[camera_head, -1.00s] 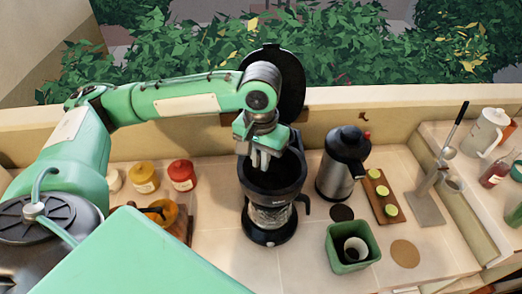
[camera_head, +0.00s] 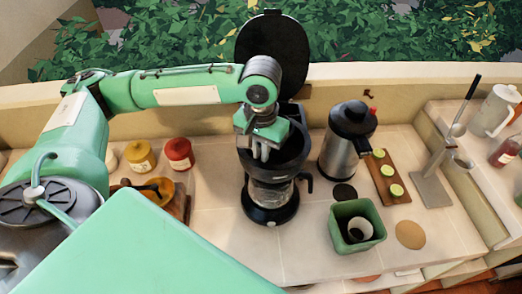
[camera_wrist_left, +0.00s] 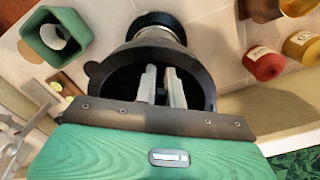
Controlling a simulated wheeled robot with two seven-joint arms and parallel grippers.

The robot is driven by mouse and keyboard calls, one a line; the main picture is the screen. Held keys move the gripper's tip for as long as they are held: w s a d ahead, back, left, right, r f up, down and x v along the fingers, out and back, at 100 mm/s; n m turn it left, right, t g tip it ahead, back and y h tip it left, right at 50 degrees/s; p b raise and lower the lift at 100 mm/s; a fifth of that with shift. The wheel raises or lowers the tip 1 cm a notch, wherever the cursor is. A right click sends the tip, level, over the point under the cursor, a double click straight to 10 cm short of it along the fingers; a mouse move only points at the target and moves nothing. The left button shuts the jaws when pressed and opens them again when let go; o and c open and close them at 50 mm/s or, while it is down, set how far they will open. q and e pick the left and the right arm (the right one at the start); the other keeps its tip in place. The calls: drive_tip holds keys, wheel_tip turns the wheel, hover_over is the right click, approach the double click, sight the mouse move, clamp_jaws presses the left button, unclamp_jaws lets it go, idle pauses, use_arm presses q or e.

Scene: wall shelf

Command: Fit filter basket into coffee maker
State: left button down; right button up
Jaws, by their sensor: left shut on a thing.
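The black coffee maker (camera_head: 270,205) stands upright on the counter, its round lid (camera_head: 272,55) swung open behind it and a glass carafe in its lower part. My left gripper (camera_head: 261,155) points down into the open top of the coffee maker. In the left wrist view, its two pale fingers (camera_wrist_left: 161,88) reach into a dark round bowl (camera_wrist_left: 118,85). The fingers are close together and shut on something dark. I take it to be the filter basket, but its outline merges with the black housing, so its seating cannot be told. My right gripper is not in view.
A steel thermal jug (camera_head: 340,155) stands close to the right of the coffee maker. A green square bin (camera_head: 340,240) is in front of it. Red (camera_head: 178,154) and yellow (camera_head: 140,156) jars stand to the left. The back wall runs close behind.

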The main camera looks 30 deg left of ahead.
use_arm(q)
drive_tip(key=shift+f+b, duration=0.65)
drive_tip(key=shift+f, duration=0.45)
drive_tip(key=shift+d+f, duration=0.1)
drive_tip(key=shift+f, duration=1.1)
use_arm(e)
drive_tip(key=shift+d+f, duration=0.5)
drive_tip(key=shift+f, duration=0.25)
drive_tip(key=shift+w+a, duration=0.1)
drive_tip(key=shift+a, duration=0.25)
use_arm(q)
drive_tip(key=shift+s+p, duration=0.15)
drive_tip(key=shift+p, duration=0.75)
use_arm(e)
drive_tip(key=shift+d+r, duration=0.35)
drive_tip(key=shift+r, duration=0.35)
use_arm(q)
drive_tip(key=c, duration=1.4)
unclamp_jaws()
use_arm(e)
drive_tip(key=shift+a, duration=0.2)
